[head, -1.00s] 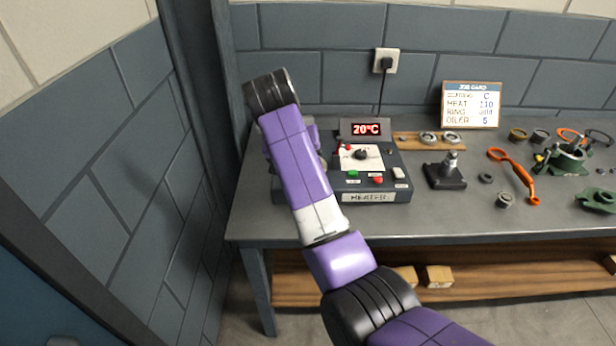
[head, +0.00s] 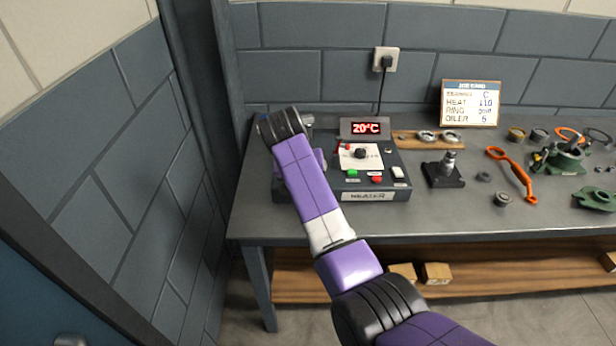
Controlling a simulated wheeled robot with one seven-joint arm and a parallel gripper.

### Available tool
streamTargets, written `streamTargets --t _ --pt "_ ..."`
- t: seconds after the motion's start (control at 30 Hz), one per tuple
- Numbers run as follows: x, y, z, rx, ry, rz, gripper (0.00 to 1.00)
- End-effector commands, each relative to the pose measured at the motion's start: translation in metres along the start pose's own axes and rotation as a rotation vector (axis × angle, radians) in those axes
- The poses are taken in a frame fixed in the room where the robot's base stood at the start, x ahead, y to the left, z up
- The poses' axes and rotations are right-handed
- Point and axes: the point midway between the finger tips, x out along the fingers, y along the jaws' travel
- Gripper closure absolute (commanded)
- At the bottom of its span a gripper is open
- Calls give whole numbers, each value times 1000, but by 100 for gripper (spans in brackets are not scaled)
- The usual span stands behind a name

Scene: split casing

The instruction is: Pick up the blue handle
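I cannot make out a blue handle in the head view. My purple arm crosses the left part of the bench and hides what lies behind it. My gripper is not visible; the arm's upper links cover the area beside the heater's left side. An orange tool (head: 512,172) lies on the bench to the right, and a green casing part (head: 566,160) stands beyond it with small dark pieces around it.
The grey bench (head: 430,222) holds a heater (head: 368,197) reading 20°C, a dark stand with a post (head: 444,172), a wooden ring board (head: 405,140), small rings and another green part (head: 597,199). A job card (head: 470,104) stands behind. A wall closes the left side.

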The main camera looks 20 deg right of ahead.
Motion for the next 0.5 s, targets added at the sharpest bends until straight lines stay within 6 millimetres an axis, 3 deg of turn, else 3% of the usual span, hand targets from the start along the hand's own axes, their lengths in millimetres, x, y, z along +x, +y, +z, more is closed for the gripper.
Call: streamTargets --t 0.03,0.2,0.5 --pt "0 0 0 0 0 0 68" --pt "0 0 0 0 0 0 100" --pt "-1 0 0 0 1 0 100"
